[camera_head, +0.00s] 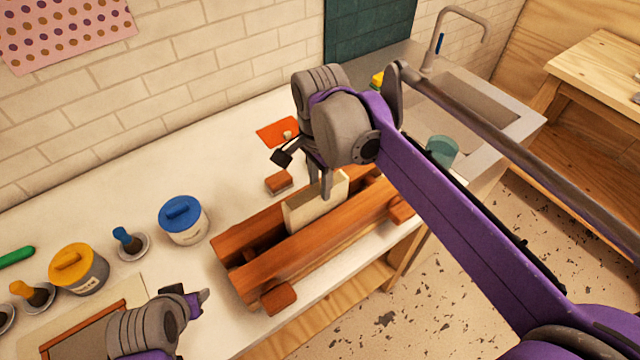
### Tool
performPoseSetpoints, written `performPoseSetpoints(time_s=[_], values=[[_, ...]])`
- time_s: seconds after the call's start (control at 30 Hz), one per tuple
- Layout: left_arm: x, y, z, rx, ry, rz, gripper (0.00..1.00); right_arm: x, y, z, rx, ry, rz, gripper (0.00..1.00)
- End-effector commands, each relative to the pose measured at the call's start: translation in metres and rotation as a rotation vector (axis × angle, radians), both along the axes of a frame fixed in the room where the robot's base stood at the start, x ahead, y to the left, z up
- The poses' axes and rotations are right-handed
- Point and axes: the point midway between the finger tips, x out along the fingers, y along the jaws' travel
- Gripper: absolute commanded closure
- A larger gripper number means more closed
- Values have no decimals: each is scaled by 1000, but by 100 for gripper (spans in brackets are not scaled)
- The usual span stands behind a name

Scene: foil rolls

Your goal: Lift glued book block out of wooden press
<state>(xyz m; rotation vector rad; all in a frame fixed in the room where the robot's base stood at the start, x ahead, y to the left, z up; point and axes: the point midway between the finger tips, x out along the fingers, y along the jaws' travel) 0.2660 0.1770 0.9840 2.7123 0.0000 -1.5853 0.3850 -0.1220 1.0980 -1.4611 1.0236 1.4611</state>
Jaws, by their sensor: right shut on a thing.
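The wooden press (308,258) lies on the white counter, its two long reddish-brown beams running from lower left to upper right. The cream book block (308,209) stands upright between the beams, with its upper part showing above them; its lower edge is hidden by the front beam. My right gripper (326,192) comes down from above and is shut on the book block's top edge near its right part. My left gripper (203,298) is at the lower left, in front of the press and away from it; its fingers are too small and edge-on to read.
A blue-lidded pot (184,220), a yellow-lidded pot (79,268) and brushes in small dishes stand left of the press. An orange sheet (278,132) and a small wooden block (279,181) lie behind it. A sink (470,110) is at the right.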

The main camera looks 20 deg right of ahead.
Motion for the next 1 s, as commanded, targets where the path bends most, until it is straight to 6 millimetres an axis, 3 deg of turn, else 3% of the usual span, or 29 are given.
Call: performPoseSetpoints(time_s=[0.47, 0.8, 1.0], values=[[15, 0, 26, 0, -29, 0, 50, 1, 0, 37, 0, -3, 0, 100], [21, 0, 35, 0, -40, 0, 50, 1, 0, 58, 0, -2, 0, 100], [21, 0, 35, 0, -41, 0, 50, 0, 0, 61, 0, -1, 0, 100]])
